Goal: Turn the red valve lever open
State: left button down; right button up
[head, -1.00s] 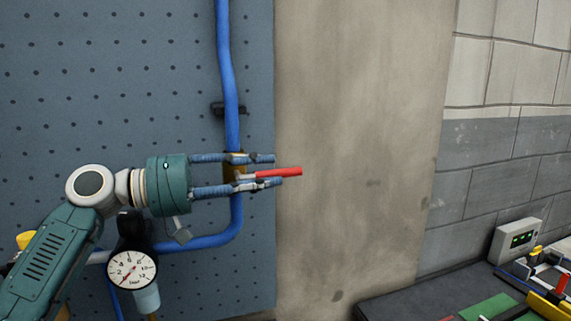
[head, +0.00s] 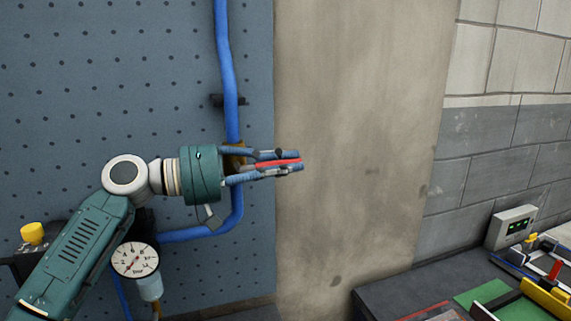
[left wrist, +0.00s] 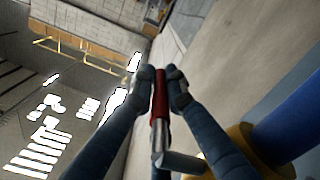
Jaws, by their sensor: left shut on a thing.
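The red valve lever (head: 279,163) sticks out to the right from the brass valve on the blue pipe, nearly level. My left gripper (head: 298,160) is shut on the lever, with one finger above it and one below in the head view. In the left wrist view the red lever (left wrist: 160,92) stands between the two fingertips (left wrist: 161,84), its bare metal shank running down toward me. The brass valve body (head: 234,158) is partly hidden behind the fingers. My right gripper is in neither view.
The blue pipe (head: 228,80) runs down a pegboard (head: 110,70) and bends left below the valve. A pressure gauge (head: 135,260) hangs below my left arm. A dark bench (head: 385,297) with a grey box (head: 511,227) stands at lower right. The wall beyond the lever is clear.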

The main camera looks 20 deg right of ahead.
pick_arm(q)
jog(key=shift+r+p, duration=0.1)
jog(key=shift+p, duration=0.35)
jog(key=f+y+p, duration=0.2)
jog(key=p, duration=0.2)
jog(key=a+f+y+p, duration=0.1)
jog(key=f+y+p, duration=0.1)
jog(key=y+p, duration=0.1)
jog(key=shift+y+p, duration=0.3)
jog(key=shift+p, duration=0.15)
